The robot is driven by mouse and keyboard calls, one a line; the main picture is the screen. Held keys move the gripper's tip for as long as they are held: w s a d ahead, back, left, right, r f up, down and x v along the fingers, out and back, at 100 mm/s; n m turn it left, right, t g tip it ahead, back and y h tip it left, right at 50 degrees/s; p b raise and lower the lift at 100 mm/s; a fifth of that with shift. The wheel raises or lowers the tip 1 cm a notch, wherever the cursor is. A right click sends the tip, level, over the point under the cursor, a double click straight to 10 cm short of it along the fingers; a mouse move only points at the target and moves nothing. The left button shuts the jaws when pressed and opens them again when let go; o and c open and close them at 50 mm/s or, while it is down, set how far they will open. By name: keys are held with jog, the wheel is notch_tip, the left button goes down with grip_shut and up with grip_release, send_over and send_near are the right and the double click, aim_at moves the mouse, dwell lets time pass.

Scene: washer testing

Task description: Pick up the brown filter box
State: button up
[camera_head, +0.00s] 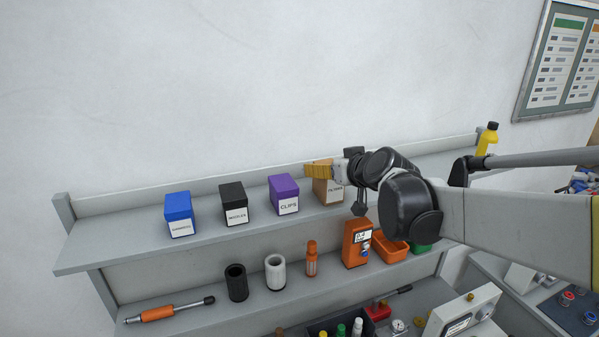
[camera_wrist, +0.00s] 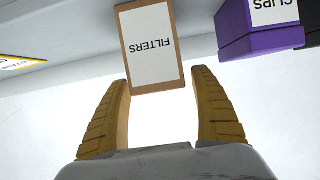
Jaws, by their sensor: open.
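The brown filter box (camera_head: 327,193) stands on the upper shelf, at the right end of a row of boxes, and is partly hidden by my gripper in the head view. In the wrist view the filter box (camera_wrist: 151,45) appears upside down, with its white FILTERS label facing the camera. My gripper (camera_head: 318,170) is at the box, near its top in the head view. In the wrist view the yellow fingers of my gripper (camera_wrist: 162,85) are open, one on each side of the box's near end. I cannot tell whether they touch it.
A purple CLIPS box (camera_head: 284,194) stands left of the filter box and shows close by in the wrist view (camera_wrist: 248,30). A black box (camera_head: 233,204) and a blue box (camera_head: 179,213) stand farther left on the upper shelf (camera_head: 110,246). A yellow bottle (camera_head: 487,139) stands at its right end.

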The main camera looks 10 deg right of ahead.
jog(key=shift+s, duration=0.2)
jog(key=shift+c, duration=0.5)
jog(key=c, duration=1.2)
jog(key=shift+c, duration=0.2)
